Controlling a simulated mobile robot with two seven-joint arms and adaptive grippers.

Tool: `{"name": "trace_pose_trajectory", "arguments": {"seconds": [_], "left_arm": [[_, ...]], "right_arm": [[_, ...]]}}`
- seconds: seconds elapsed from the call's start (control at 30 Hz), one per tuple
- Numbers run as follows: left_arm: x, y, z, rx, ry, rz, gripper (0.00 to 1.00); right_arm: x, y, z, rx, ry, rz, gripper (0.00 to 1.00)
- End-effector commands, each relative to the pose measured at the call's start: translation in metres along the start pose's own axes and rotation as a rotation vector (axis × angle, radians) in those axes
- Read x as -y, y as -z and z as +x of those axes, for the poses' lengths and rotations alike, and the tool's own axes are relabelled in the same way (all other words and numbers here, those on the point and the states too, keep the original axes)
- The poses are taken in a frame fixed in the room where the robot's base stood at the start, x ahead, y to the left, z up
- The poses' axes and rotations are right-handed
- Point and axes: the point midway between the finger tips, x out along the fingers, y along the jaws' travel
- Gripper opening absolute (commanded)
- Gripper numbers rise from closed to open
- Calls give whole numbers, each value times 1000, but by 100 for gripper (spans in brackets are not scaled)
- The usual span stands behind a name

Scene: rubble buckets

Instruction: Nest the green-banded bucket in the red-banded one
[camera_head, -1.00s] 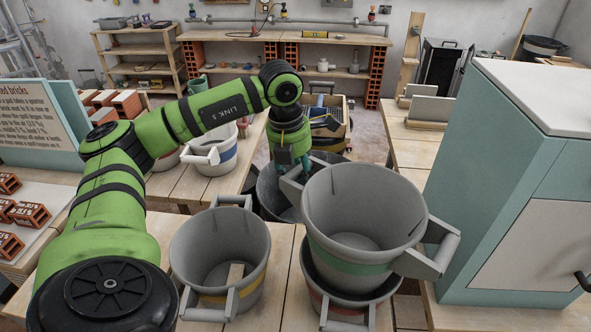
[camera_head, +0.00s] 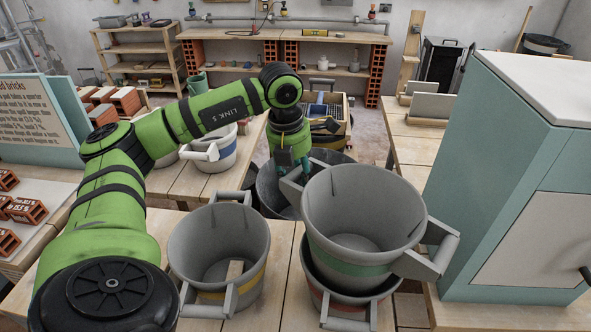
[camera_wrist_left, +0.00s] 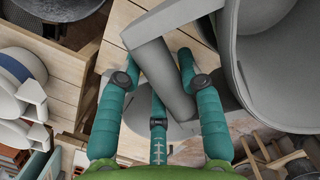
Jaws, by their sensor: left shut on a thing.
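The green-banded bucket (camera_head: 345,268) is grey, with its mouth up. Its lower part overlaps the mouth of the red-banded bucket (camera_head: 338,308) on the table; how deep it sits is hidden. My left gripper (camera_head: 292,170) is shut on the far-left handle of the green-banded bucket. In the left wrist view my left gripper (camera_wrist_left: 157,78) has its teal fingers around the grey handle bar, and the green-banded bucket (camera_wrist_left: 282,85) fills the upper right. My right gripper is not in view.
A yellow-banded bucket (camera_head: 247,285) stands close on the left. A large dark tub (camera_head: 270,193) is behind, below the gripper. A blue-banded bucket (camera_head: 215,156) stands on the table behind. A teal cabinet (camera_head: 475,190) stands close on the right.

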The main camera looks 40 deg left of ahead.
Motion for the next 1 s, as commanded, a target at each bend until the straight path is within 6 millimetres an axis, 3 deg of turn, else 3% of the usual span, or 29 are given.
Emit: {"name": "trace_pose_trajectory", "arguments": {"seconds": [1.0], "left_arm": [[0, 2, 19, 4, 2, 0, 0]], "right_arm": [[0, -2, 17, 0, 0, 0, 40]]}}
